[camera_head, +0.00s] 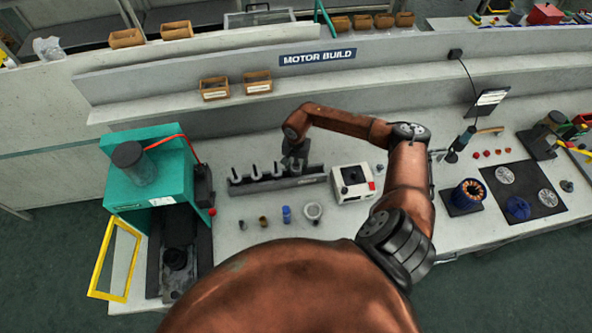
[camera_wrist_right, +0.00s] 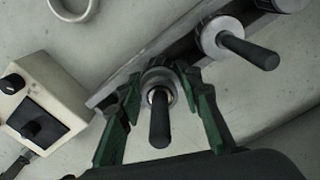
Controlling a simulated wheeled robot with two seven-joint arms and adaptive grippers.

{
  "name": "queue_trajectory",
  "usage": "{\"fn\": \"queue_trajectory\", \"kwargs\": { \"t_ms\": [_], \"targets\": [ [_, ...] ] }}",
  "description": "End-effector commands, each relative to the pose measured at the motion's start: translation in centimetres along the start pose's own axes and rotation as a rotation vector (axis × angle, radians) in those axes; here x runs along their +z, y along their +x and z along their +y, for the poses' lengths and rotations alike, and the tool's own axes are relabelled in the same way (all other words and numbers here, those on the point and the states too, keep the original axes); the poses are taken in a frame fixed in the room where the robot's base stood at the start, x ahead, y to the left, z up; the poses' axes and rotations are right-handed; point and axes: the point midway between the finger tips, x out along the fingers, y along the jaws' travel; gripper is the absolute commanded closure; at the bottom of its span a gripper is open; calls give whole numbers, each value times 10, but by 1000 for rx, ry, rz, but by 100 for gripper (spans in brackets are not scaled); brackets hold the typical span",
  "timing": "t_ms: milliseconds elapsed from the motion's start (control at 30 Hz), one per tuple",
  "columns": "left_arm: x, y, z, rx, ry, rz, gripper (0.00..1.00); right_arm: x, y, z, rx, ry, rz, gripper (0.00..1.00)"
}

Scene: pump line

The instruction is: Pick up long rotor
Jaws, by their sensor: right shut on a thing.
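A dark rack (camera_head: 277,184) on the bench holds several rotors with upright shafts, such as one at its left end (camera_head: 237,174). My right gripper (camera_head: 295,160) reaches down at the rack's right part. In the right wrist view its green fingers (camera_wrist_right: 160,90) are shut on a rotor with a dark shaft (camera_wrist_right: 159,125) and a silver collar. I cannot tell whether this rotor is still seated in the rack. Neighbouring rotors (camera_wrist_right: 248,50) stand in the rack beside it. My left gripper is not in view.
A white tester box (camera_head: 353,183) stands right of the rack. A ring (camera_head: 313,211) and a blue cylinder (camera_head: 286,214) lie in front. A teal press (camera_head: 150,180) with a yellow frame (camera_head: 115,260) is at left; a stator (camera_head: 468,193) and black mat (camera_head: 523,190) are at right.

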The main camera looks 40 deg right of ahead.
Motion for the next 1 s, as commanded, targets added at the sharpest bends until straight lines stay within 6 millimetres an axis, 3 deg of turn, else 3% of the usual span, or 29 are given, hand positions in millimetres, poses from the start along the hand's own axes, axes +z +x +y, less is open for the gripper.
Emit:
{"fn": "queue_trajectory", "kwargs": {
  "t_ms": [300,767,1000],
  "targets": [
    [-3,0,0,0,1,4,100,0,0,0,1,0,1,100],
    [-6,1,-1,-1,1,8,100,-1,-2,-1,-2,0,2,100],
    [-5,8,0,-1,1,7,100,-2,-18,-1,-3,0,5,100]
  ]
}}
